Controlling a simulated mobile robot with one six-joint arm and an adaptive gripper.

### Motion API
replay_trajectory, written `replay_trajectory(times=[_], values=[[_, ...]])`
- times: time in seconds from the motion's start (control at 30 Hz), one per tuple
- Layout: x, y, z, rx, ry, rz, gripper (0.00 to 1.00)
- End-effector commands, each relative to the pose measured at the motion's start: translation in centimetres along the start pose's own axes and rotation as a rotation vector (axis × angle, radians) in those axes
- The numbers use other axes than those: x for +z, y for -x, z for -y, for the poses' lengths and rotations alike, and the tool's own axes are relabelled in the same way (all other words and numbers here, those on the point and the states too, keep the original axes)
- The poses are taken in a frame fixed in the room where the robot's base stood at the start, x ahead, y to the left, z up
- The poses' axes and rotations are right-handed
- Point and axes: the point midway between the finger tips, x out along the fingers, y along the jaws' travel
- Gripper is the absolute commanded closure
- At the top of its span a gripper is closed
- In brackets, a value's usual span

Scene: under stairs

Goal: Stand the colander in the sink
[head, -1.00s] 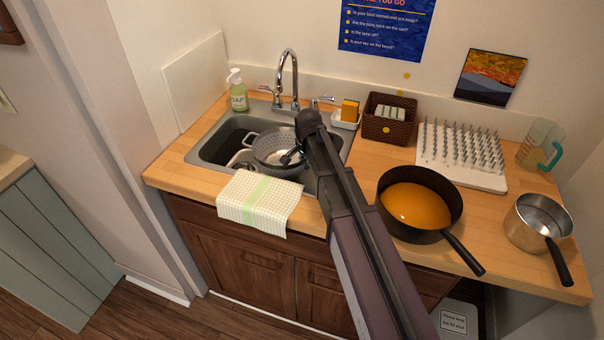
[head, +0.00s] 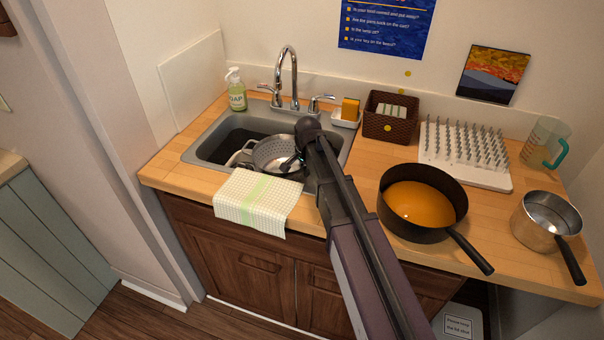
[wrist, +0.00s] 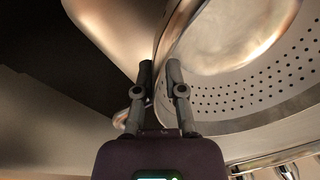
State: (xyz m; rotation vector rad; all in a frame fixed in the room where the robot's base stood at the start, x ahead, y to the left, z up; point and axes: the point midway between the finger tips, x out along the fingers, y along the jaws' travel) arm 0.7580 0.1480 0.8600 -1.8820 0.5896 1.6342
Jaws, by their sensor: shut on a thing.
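The grey metal colander (head: 272,152) is inside the sink, its perforated wall facing up and its rim near the height of the sink's rim. The sink (head: 199,152) is a grey basin set in the wooden counter. My gripper (head: 300,160) reaches over the front right of the sink and is shut on the colander's right side. In the wrist view my gripper's two fingers (wrist: 160,75) are close together at the colander's rim, with the perforated wall (wrist: 255,95) to their right. Whether the colander touches the sink floor is hidden.
A pale object, perhaps a mug (head: 240,154), lies in the sink left of the colander. A checked towel (head: 257,200) hangs over the front edge. The faucet (head: 290,80) stands behind. A black pan (head: 423,203) and a saucepan (head: 546,220) are at right.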

Motion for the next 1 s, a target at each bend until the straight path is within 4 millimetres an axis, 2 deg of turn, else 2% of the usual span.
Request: replay_trajectory(times=[0.4,0.43,0.5,0.53,0.57,1.0], values=[[0.06,-0.29,0.01,-0.001,0.000,0.000,1.00],[0.07,-0.29,-0.01,0.000,0.001,0.000,0.83],[0.06,-0.20,0.01,0.000,0.001,0.000,0.62],[0.06,-0.20,0.01,0.000,0.001,0.000,0.53],[0.07,-0.20,0.01,0.000,0.001,0.000,0.52],[0.08,-0.07,0.04,0.000,0.001,0.000,0.52]])
